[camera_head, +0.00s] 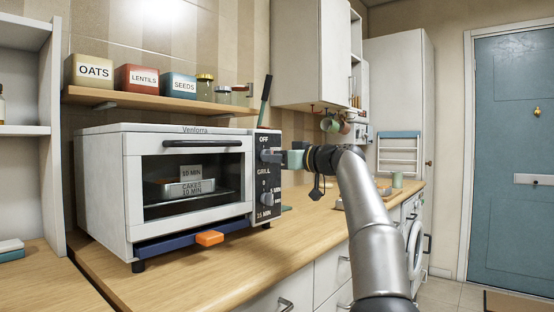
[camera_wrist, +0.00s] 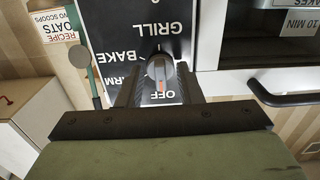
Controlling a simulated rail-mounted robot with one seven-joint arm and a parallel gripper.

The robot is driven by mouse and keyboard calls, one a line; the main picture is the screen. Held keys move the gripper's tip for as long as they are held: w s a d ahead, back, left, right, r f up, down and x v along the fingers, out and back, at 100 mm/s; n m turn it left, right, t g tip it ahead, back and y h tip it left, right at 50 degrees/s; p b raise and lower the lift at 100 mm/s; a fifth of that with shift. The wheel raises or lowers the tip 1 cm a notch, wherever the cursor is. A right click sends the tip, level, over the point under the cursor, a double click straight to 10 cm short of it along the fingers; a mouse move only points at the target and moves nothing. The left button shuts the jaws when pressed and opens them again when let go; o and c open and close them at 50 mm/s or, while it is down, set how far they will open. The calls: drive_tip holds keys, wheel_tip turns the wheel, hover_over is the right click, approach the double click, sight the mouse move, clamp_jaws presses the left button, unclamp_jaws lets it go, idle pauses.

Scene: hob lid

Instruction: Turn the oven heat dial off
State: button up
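The heat dial (camera_wrist: 159,68) is a grey round knob on the oven's black panel, marked OFF, GRILL, BAKE and WARM. In the wrist view, which is upside down, its orange mark points at the OFF label. In the head view the dial (camera_head: 268,156) is the upper knob on the white oven (camera_head: 100,185). My gripper (camera_wrist: 160,76) is at the panel with one dark finger on each side of the dial. The fingers look open, with narrow gaps beside the knob; contact is hard to tell. My gripper (camera_head: 284,158) also shows in the head view, pointing left.
A second knob (camera_head: 267,198) sits below on the panel. The oven door is shut, with a handle (camera_wrist: 285,96) beside my gripper. An orange block (camera_head: 209,238) projects from the blue strip below the door. A shelf (camera_head: 150,100) with tins runs above. The worktop in front is clear.

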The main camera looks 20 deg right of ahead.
drive_tip(key=shift+s, duration=0.1)
drive_tip(key=b+v, duration=0.3)
drive_tip(key=v, duration=1.4)
drive_tip(key=shift+s, duration=0.1)
